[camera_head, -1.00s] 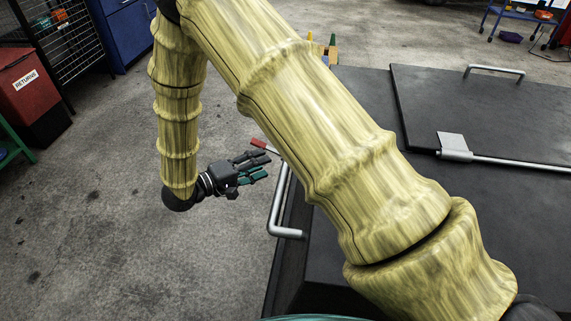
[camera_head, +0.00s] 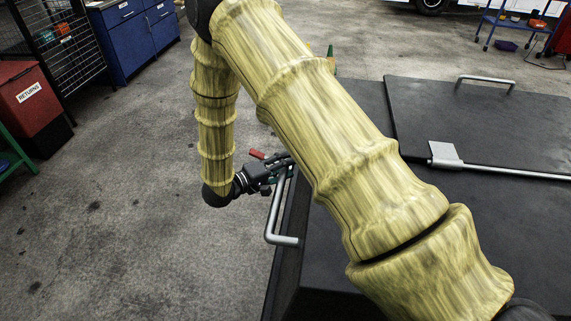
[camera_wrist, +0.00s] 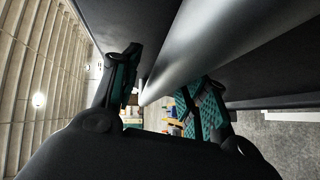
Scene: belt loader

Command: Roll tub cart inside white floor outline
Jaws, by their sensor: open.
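A large dark cart (camera_head: 345,205) with a flat lidded top fills the right of the head view; I take it for the tub cart. A bent grey bar handle (camera_head: 278,215) runs along its left side. My gripper (camera_head: 282,166) is at the upper part of this handle. In the wrist view, the grey bar (camera_wrist: 200,40) passes between the two teal-padded fingers of my gripper (camera_wrist: 163,85), which are open around it. I cannot tell whether they touch it. My arm hides part of the cart. I cannot make out the white floor outline for sure.
A red returns bin (camera_head: 28,105) and blue cabinets (camera_head: 135,35) stand at the left and back left. A blue trolley (camera_head: 515,25) stands at the back right. A red piece (camera_head: 257,154) shows beside my gripper. The concrete floor (camera_head: 140,220) left of the cart is clear.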

